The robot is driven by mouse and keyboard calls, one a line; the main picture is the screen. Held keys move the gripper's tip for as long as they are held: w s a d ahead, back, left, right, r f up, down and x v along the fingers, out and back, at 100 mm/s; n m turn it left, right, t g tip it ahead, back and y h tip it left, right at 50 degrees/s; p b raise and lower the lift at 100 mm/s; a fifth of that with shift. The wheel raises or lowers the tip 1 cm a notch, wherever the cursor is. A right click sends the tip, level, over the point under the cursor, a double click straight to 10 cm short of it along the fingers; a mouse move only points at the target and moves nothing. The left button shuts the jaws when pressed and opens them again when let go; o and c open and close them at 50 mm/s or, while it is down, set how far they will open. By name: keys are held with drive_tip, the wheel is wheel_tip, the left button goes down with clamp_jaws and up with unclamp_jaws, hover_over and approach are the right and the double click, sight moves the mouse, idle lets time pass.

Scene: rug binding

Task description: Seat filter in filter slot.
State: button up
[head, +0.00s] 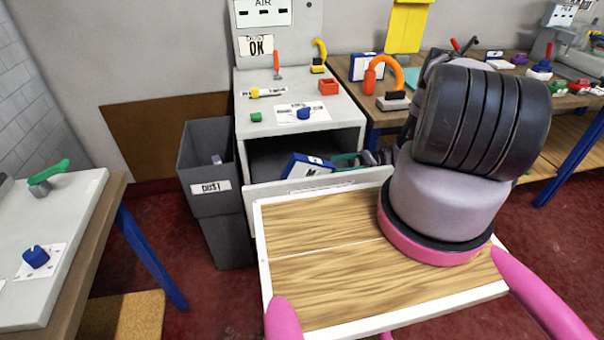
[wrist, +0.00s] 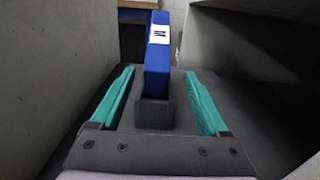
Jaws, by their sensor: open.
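The filter (head: 308,167) is a blue and white block with a letter on its label. It lies tilted in the dark opening of the grey cabinet, behind the pale front panel. In the wrist view the blue filter (wrist: 158,55) is between and ahead of the fingers, with a dark grey block (wrist: 155,112) at its near end. My gripper (wrist: 159,74) has teal fingers, open, one on each side with clear gaps; neither touches the filter. In the head view my gripper (head: 347,160) is partly hidden by the panel and my arm. I cannot make out the filter slot.
The cabinet (head: 350,132) has close grey walls around my gripper. Its front panel (head: 270,188) stands before the opening. A dust bin (head: 208,165) is to the left. The cabinet top holds a red box (head: 328,87) and small tools. A workbench (head: 90,235) is at left.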

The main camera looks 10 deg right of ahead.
sight(314, 168)
drive_tip(key=a, duration=1)
drive_tip(key=shift+s+r, duration=0.1)
drive_tip(key=shift+s, duration=0.1)
clamp_jaws()
